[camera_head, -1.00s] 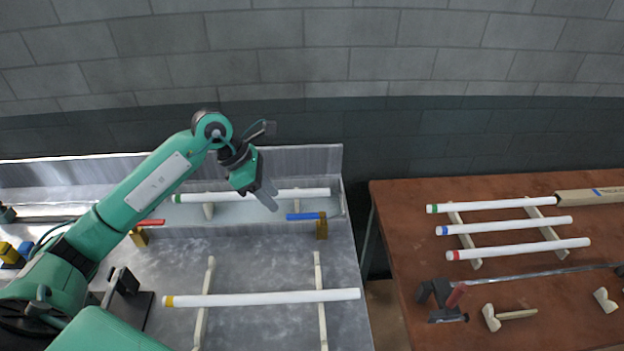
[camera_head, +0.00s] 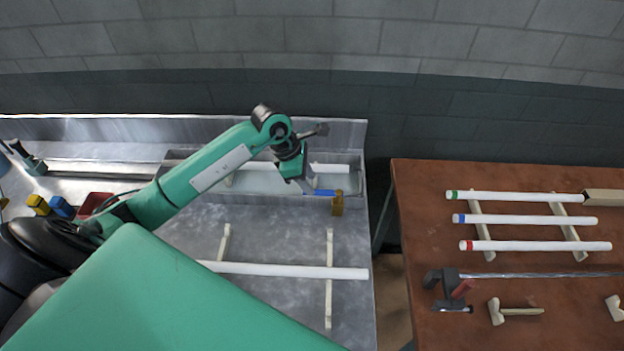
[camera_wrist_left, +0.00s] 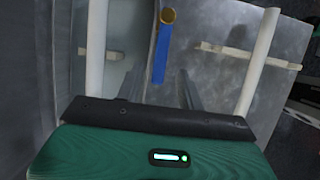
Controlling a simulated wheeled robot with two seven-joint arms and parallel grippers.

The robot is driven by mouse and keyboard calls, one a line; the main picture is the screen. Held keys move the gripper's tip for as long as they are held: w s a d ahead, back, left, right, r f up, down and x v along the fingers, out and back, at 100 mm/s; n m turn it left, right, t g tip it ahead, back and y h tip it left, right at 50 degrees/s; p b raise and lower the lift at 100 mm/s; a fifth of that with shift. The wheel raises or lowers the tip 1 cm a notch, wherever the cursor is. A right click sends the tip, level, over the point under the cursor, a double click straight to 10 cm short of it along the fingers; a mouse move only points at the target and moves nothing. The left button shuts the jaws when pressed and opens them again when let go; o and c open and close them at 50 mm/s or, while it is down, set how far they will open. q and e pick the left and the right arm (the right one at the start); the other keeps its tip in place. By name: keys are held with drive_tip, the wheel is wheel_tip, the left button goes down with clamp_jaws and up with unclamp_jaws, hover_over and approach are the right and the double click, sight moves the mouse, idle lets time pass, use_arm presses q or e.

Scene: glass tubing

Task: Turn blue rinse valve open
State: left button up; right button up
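The blue rinse valve has a blue lever handle (camera_head: 322,192) on a brass body (camera_head: 337,204), at the right end of the metal sink trough. The handle lies sideways, pointing left from the brass body. In the left wrist view the blue handle (camera_wrist_left: 161,55) runs down from the round brass end (camera_wrist_left: 168,16) toward my gripper. My left gripper (camera_head: 309,188) is at the handle's free left end. Its two fingers (camera_wrist_left: 161,85) are apart, one on each side of the handle's line, with gaps showing. Whether they touch it is unclear. My right gripper is not in view.
A white tube (camera_head: 330,169) lies in the trough behind the valve, partly hidden by my arm. Another white tube (camera_head: 290,270) rests on two supports in front. A brown table (camera_head: 430,240) at right holds several tubes and a clamp (camera_head: 447,290).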

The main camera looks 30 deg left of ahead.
use_arm(q)
drive_tip(key=shift+p+x, duration=0.3)
drive_tip(key=shift+x, duration=1.15)
drive_tip(key=shift+c, duration=0.5)
clamp_jaws()
